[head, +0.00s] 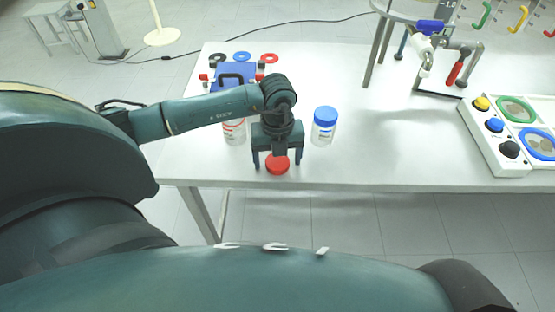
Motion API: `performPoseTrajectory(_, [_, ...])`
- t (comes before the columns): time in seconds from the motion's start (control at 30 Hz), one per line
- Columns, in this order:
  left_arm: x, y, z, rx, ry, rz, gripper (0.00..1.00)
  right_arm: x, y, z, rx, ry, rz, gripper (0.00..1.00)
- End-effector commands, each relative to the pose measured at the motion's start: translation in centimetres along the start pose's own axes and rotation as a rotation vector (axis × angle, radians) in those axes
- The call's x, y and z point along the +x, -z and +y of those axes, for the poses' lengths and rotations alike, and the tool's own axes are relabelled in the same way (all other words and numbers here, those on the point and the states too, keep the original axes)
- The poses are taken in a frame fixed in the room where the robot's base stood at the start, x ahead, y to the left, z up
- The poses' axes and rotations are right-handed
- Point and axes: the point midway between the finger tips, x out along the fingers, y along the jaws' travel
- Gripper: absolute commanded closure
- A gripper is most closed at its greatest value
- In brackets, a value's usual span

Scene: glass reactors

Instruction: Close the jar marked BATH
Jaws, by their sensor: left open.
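A red lid (278,164) lies on the white table near its front edge. My left gripper (277,158) points down at the lid, open, with one finger on each side of it. I cannot tell whether the fingers touch the lid. A clear jar with red marks (234,133) stands left of the gripper. The jar labels are too small to read, so I cannot tell which is BATH. My right gripper is not in view.
A blue case (236,72) with a black handle and several coloured rings lie behind my left arm. A clamp with a red handle (454,73) stands at the back right. A white button panel (492,142) lies at the right. The table's middle right is clear.

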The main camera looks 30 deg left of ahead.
Motion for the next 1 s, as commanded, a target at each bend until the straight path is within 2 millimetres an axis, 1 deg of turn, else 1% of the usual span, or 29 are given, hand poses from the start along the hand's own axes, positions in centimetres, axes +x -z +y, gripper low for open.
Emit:
performPoseTrajectory(0.2, [-0.04, 0.00, -0.01, 0.000, 0.000, 0.000, 0.22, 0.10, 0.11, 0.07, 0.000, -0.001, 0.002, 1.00])
performPoseTrajectory(0.77, [-0.06, -0.02, 0.00, -0.001, 0.000, 0.000, 0.68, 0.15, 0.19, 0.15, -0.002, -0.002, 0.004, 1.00])
performPoseTrajectory(1.0, [-0.19, -0.04, -0.01, -0.001, 0.000, 0.000, 0.68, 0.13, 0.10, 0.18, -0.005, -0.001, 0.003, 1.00])
